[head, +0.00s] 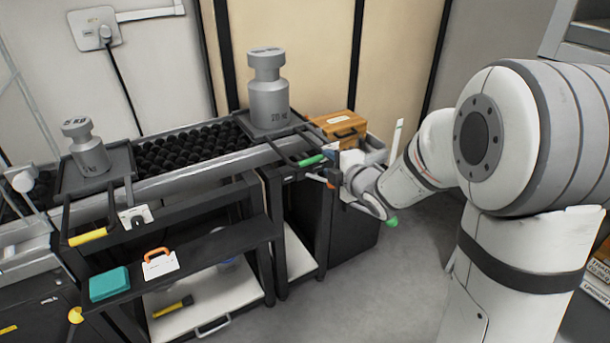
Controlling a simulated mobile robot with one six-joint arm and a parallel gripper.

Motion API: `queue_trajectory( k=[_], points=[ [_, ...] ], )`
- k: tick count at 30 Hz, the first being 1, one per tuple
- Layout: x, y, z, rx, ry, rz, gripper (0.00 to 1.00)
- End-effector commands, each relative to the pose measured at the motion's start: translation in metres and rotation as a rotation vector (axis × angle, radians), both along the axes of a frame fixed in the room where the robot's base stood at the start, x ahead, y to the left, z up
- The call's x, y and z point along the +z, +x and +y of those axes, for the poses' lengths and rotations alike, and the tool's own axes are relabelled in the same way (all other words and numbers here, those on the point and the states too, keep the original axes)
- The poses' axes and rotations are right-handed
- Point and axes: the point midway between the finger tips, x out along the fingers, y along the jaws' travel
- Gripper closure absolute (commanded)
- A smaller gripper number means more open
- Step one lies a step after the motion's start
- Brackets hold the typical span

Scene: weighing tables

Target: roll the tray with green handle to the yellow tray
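The tray with the green handle (247,130) sits at the right end of a black roller track. It carries a large grey 20 kg weight (268,95). Its green handle (311,161) sticks out at the front right. The tray with the yellow handle (68,186) sits at the left end, with a smaller grey weight (84,148) on it. Its yellow handle (87,237) points to the front. My gripper (334,175) is beside the right end of the green handle. Its fingers are small and partly hidden, so I cannot tell whether they touch or grip it.
Black rollers (192,147) lie clear between the trays. A wooden box (340,125) stands behind my gripper. A lower shelf (215,250) holds a teal box (109,283) and an orange-handled item (159,263). Grey floor (360,295) is open in front.

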Motion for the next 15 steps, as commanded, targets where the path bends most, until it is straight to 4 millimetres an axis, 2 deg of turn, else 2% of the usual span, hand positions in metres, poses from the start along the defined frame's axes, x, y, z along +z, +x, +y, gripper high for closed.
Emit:
queue_trajectory(
  k=[1, 8, 15],
  points=[
    [-0.015, 0.001, 0.007, 0.034, -0.011, -0.028, 0.66],
    [-0.021, 0.011, 0.023, 0.095, -0.028, -0.088, 0.66],
    [-0.028, 0.041, 0.045, 0.095, -0.029, -0.087, 0.66]
  ],
)
